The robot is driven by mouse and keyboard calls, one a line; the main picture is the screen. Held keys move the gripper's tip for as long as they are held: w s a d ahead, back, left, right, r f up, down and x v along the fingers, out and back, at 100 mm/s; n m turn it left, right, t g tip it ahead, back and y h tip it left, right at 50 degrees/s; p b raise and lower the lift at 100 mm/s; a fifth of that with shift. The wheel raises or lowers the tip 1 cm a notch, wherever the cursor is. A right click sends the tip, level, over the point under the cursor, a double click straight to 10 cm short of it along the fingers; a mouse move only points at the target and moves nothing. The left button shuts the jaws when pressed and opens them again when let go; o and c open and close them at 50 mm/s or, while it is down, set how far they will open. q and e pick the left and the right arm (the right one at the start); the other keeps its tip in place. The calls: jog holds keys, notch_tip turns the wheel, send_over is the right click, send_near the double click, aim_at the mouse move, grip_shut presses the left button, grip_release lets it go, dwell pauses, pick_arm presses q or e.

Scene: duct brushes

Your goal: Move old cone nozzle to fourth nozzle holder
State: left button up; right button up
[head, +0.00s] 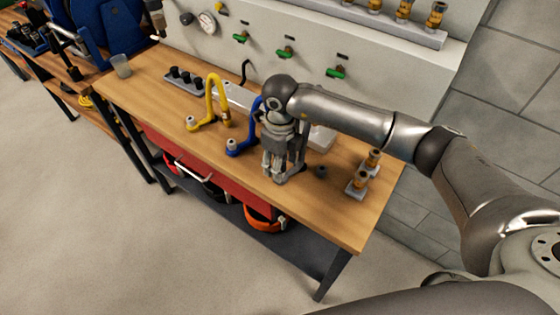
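My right gripper (280,168) points down over the wooden workbench, beside the base of the blue hose arm. Its fingers look close together, but whether they hold anything is hidden. A small dark round piece (321,171) lies on the bench just right of the gripper. A grey rack (190,82) with several black pieces stands at the back left. I cannot tell which piece is the old cone nozzle or which holder is the fourth. My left gripper is not in view.
The workbench (345,222) has free room at its front right. A yellow curved hose arm (212,102) and a blue one (243,140) stand left of my gripper. A wall panel with green valves (285,53) and a shelf (400,30) of brass nozzles rises behind.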

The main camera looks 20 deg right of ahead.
dwell(0.4)
grip_shut()
dwell(0.4)
jog(key=shift+r, duration=0.1)
jog(key=shift+w+r, duration=0.1)
jog(key=shift+r, duration=0.2)
jog(key=shift+r+p, duration=1.25)
jog(key=shift+r, duration=1.35)
